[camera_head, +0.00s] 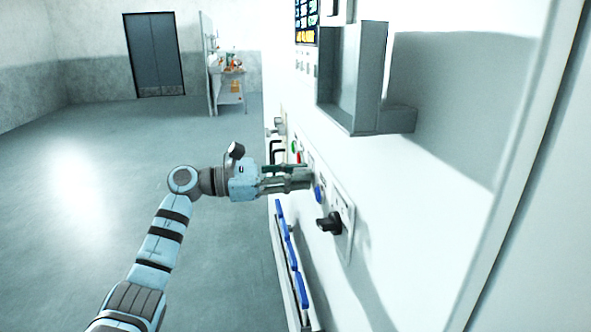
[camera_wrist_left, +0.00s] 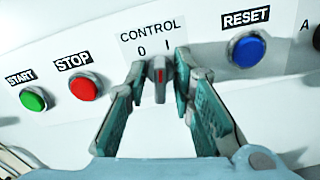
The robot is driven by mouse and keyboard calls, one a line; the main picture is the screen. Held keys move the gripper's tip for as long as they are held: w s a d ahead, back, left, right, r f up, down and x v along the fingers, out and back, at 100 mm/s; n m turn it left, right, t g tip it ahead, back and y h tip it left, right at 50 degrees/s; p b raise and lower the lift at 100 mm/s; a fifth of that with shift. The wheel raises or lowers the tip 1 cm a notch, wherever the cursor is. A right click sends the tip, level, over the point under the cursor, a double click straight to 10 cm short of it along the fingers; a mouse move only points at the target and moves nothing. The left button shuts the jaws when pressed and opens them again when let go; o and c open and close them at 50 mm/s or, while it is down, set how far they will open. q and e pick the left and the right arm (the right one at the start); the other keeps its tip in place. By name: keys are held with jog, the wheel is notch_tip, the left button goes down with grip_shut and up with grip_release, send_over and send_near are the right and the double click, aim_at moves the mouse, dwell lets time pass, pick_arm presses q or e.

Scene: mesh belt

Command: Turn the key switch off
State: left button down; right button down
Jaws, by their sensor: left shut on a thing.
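The key switch (camera_wrist_left: 160,78) shows in the left wrist view as a small grey grip with a red mark, below the CONTROL label with 0 and I. It stands about upright in the picture, with its top nearer the I than the 0. My left gripper (camera_head: 306,178) reaches the panel from the left in the head view. In the left wrist view its two green-padded fingers (camera_wrist_left: 161,68) are on both sides of the key switch and shut on it. In the head view the fingers hide the switch. My right gripper is not in view.
A green START button (camera_wrist_left: 34,98), red STOP button (camera_wrist_left: 84,87) and blue RESET button (camera_wrist_left: 247,50) flank the switch. A black knob (camera_head: 330,222) sticks out nearer me. A grey open box (camera_head: 353,78) juts out above. Blue-edged parts (camera_head: 294,272) lie below.

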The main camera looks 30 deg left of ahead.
pick_arm(q)
jog(key=n+p, duration=0.1)
jog(key=n, duration=0.1)
jog(key=n+p, duration=0.2)
jog(key=n, duration=0.1)
jog(key=shift+r+n+p, duration=0.2)
jog(key=shift+n+p, duration=0.1)
jog(key=shift+f+n+p, duration=0.15)
jog(key=shift+n+p, duration=0.85)
jog(key=shift+n, duration=0.5)
jog(key=c, duration=1.8)
grip_release()
jog(key=shift+o, duration=0.4)
jog(key=shift+a, duration=0.1)
jog(key=v, duration=1.2)
